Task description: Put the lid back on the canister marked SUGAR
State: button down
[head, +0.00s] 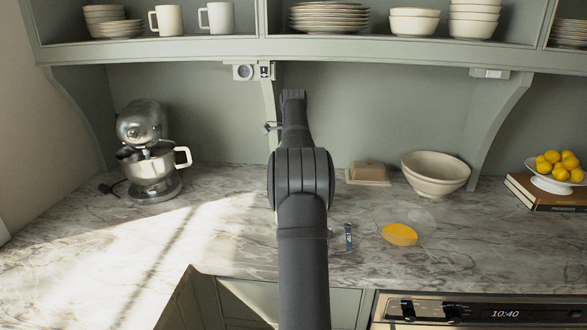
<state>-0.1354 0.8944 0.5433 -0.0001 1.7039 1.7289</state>
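My arm rises through the middle of the view and hides the counter behind it. My gripper's fingers cannot be made out; a small dark part juts out left of the upper arm, and I cannot tell what it is. No canister with a readable SUGAR mark shows. A small dark strip with pale marks (348,237) stands right of my arm, its lettering too small to read. A flat orange-yellow round piece (400,235) lies on the counter farther right; I cannot tell whether it is a lid. A faint clear shape surrounds its upper side.
The marble counter (220,225) is clear at left centre. A stand mixer (150,165) is at left. A butter dish (368,173), cream bowls (435,173) and a lemon bowl (550,183) on books (550,200) are at right. A dish shelf (400,46) hangs above.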

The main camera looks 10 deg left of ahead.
jog(key=c, duration=0.6)
grip_release()
jog(key=shift+c, duration=0.2)
jog(key=shift+r, duration=3.5)
jog(key=shift+c, duration=0.4)
grip_shut()
jog(key=shift+f, duration=0.2)
